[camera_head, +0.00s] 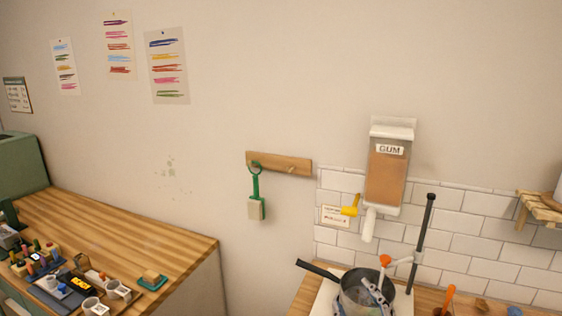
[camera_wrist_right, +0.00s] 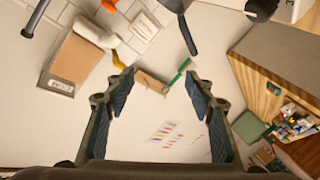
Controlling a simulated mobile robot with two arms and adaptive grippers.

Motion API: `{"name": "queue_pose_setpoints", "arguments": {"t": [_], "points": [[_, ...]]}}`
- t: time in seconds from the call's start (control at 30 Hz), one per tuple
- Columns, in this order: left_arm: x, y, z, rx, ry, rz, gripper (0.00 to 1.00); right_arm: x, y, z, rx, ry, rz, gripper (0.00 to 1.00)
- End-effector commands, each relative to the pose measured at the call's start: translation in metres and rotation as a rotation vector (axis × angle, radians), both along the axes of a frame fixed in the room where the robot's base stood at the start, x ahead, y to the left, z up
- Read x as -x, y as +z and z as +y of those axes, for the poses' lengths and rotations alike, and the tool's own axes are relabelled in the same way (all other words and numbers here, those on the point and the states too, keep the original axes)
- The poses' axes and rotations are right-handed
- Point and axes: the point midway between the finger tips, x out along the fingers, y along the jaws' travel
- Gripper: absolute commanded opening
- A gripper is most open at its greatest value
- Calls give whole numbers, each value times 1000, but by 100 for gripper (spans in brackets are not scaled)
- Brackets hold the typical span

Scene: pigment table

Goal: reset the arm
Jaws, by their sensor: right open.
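Beyond the fingers, that view shows the wall at a tilt, with the green-handled brush (camera_wrist_right: 178,76) in the distance. My left gripper is in neither view.
A gum dispenser (camera_head: 387,175) hangs on the wall above the pot, with a dark upright rod (camera_head: 423,235) beside it. The green brush (camera_head: 255,190) hangs from a wooden rail (camera_head: 290,165). A wooden counter (camera_head: 140,230) at left holds several small items.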

Motion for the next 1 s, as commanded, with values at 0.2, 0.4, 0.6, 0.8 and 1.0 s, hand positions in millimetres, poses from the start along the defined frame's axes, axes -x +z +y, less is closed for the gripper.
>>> {"name": "queue_pose_setpoints", "arguments": {"t": [0.2,0.4,0.6,0.8,1.0], "points": [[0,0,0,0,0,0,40,101,-131,-35,-210,-183,502,50],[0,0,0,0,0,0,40,198,-193,-45,-320,-313,840,50],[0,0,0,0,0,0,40,281,-221,-46,-380,-410,1086,50],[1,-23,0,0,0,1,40,281,-291,-45,-379,-426,1136,50],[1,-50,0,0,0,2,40,275,-380,-43,-371,-428,1160,50]]}}
